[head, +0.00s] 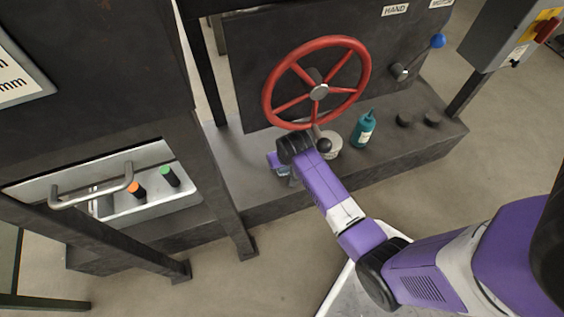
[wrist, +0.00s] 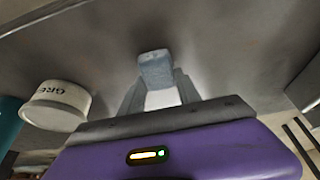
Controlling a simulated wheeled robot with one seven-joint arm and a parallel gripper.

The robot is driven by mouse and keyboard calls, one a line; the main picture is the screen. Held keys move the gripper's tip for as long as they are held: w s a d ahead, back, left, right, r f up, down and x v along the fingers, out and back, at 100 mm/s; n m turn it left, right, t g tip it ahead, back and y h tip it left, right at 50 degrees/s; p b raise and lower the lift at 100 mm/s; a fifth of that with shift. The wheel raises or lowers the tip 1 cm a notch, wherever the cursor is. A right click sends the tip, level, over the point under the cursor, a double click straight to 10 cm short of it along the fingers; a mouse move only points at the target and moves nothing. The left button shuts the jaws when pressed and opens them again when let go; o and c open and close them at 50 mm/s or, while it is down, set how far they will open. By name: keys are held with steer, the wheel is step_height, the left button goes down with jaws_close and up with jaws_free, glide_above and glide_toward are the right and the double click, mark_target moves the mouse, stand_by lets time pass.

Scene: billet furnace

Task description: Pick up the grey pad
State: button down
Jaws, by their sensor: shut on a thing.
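The grey pad (wrist: 155,70) is a small blue-grey block with a rounded edge, in the upper middle of the wrist view. My gripper (wrist: 158,88) is shut on it, with one finger on each side. In the head view my gripper (head: 292,181) is low at the front of the dark plinth, mostly hidden behind my purple wrist. A small blue-grey patch beside it may be the pad. I cannot tell whether the pad touches the surface beneath.
A white tub (head: 331,145) stands close to the right of my wrist; it also shows in the wrist view (wrist: 57,108). A teal bottle (head: 363,131) stands farther right. A red handwheel (head: 318,92) overhangs the plinth (head: 400,148). A drawer (head: 150,197) with two pens is left.

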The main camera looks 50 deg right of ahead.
steer(key=shift+r+p, duration=0.3)
steer(key=shift+r, duration=0.1)
steer(key=s+a+p, duration=0.5)
steer(key=s+a, duration=0.5)
steer(key=s, duration=0.4)
steer(key=shift+s+f+p, duration=0.15)
steer(key=shift+s+p, duration=0.25)
